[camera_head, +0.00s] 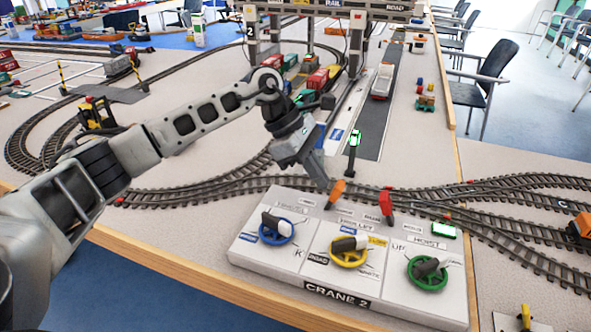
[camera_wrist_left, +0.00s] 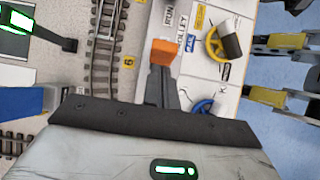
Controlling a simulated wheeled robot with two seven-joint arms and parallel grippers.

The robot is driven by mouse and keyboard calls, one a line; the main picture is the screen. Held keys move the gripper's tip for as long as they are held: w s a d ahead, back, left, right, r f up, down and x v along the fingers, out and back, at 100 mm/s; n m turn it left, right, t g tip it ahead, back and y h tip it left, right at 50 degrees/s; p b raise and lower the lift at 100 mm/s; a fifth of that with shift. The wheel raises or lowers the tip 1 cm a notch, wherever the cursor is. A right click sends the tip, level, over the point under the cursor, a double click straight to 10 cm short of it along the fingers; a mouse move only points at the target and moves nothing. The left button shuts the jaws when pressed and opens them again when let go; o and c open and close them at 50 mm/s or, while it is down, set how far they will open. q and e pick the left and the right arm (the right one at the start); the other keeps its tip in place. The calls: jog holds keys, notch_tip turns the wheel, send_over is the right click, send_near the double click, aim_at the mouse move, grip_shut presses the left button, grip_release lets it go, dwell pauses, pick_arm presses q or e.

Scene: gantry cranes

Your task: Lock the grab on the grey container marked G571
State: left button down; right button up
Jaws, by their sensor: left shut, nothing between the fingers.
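The white control panel marked CRANE 2 (camera_head: 255,255) stands at the table's front edge. It carries a blue wheel (camera_head: 275,230), a yellow wheel (camera_head: 349,250), a green wheel (camera_head: 427,272), an orange lever (camera_head: 336,190) and a red lever (camera_head: 386,205). My left gripper (camera_head: 326,183) is shut, its tips at the orange lever. In the left wrist view the orange lever (camera_wrist_left: 163,52) shows at the end of the fingers; I cannot tell whether they touch. The gantry crane (camera_head: 345,45) stands behind, partly cut off at the top. No G571 marking is readable. My right gripper is out of view.
Toy tracks (camera_head: 190,195) run close behind the panel. A dark road lane (camera_head: 385,110) with a truck (camera_head: 382,82) runs beyond. Red wagons (camera_head: 318,78) stand under the crane. A green-lit display post (camera_head: 354,140) stands just right of my left gripper.

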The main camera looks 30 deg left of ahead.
pick_arm(q)
jog(key=shift+a+f, duration=0.1)
jog(key=shift+r+p, duration=0.35)
jog(key=shift+r, duration=0.5)
jog(key=v, duration=1.3)
jog(key=shift+s, duration=0.1)
dwell(0.5)
